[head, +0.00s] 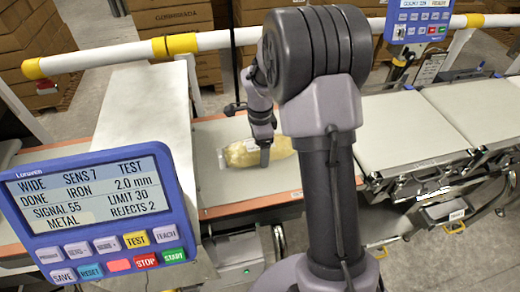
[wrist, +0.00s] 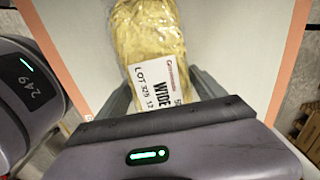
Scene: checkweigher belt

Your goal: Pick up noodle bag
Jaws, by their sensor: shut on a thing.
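The noodle bag (head: 243,153) is a clear bag of yellow noodles lying on the pale belt, partly behind my arm in the head view. In the wrist view the noodle bag (wrist: 147,45) runs up from between my fingers, with a white label (wrist: 163,82) reading "WIDE" and "LOT". My gripper (head: 265,155) points down at the bag, and its near finger lies against the bag's side. In the wrist view my gripper (wrist: 160,95) has one finger on each side of the bag, shut on it. The bag's lower end is hidden by the gripper body.
A blue control panel (head: 95,215) stands at the front left. A white rail with yellow bands (head: 110,55) runs across behind the belt (head: 235,186). Another belt section (head: 410,128) lies to the right. Stacked cartons (head: 180,20) stand at the back.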

